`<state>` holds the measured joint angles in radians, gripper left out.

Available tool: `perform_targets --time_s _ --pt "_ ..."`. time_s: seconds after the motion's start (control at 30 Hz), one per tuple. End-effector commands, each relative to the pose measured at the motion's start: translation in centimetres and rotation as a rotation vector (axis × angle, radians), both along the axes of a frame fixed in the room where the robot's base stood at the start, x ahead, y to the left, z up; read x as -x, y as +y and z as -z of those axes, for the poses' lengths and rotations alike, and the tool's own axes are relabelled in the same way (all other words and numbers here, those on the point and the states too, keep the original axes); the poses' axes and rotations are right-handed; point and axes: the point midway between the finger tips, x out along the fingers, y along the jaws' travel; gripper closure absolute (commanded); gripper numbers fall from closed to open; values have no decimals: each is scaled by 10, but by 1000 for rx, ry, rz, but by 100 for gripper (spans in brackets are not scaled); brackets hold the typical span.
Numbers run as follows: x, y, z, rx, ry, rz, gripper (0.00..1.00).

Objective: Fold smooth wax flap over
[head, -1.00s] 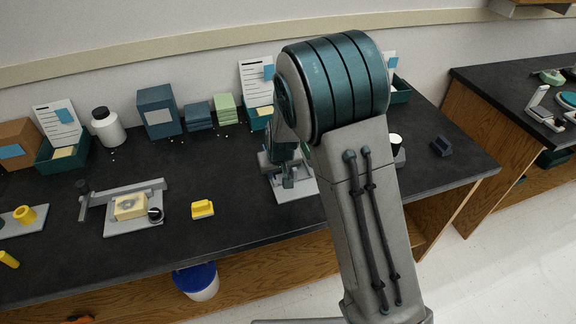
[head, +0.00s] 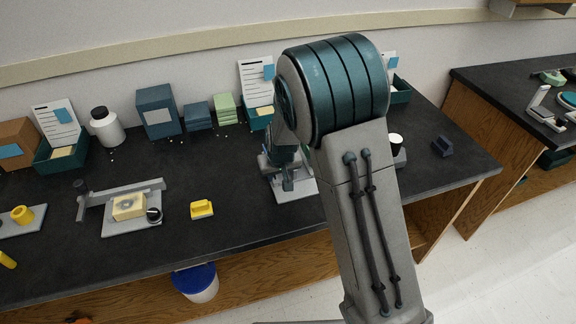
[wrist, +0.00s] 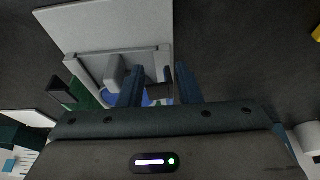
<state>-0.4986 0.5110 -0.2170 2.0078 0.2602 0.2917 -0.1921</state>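My gripper (wrist: 160,86) reaches down over a grey fixture on a light grey plate (wrist: 105,25). Its two dark blue fingers stand apart, with no object clearly clamped between them. A grey block (wrist: 115,72) and a blue surface (wrist: 148,97) show beside and behind the fingers. In the head view, the plate (head: 300,191) lies on the dark bench, and my arm hides much of the fixture and the gripper. I cannot make out a wax flap there, or tell whether the fingers touch anything.
A pale yellow block (head: 129,207) sits on another grey fixture to the left. A small yellow block (head: 202,209) lies between the fixtures. Boxes and a white bottle (head: 106,127) line the wall side. A dark block (head: 442,146) lies to the right.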

Motion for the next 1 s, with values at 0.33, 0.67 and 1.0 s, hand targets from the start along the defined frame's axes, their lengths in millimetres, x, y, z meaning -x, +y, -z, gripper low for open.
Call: perform_targets --time_s 0.33,0.67,1.0 --pt "0 0 2 0 0 0 69" --pt "0 0 1 0 0 0 69" --pt "0 0 1 0 0 0 89"
